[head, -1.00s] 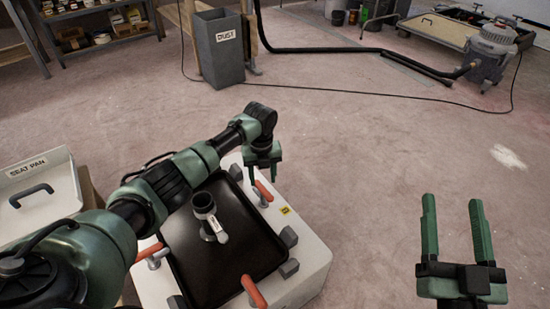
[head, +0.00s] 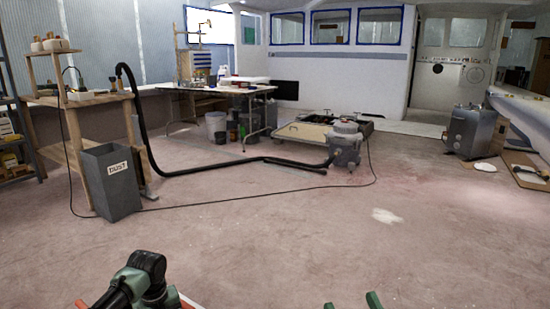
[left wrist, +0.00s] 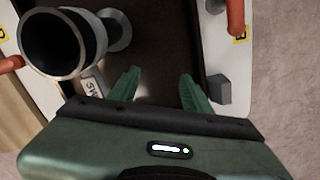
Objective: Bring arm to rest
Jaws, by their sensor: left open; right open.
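My left gripper (left wrist: 160,74) is open in the left wrist view, with nothing between its green fingers. It is above a dark panel (left wrist: 153,103) in a white fixture. A black round hollow fitting (left wrist: 62,42) stands left of the fingers, with a partly legible white tag (left wrist: 93,87) beside it. In the head view my left arm (head: 145,275) shows at the bottom left, and its gripper is out of frame. My right gripper (head: 351,302) shows only its two green fingertips at the bottom edge, apart and empty.
Orange clamp handles (left wrist: 235,17) and a grey block (left wrist: 219,89) edge the panel. A dust bin (head: 111,182) stands at left beside a wooden bench. A grey vacuum (head: 345,145) with a black hose is farther back.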

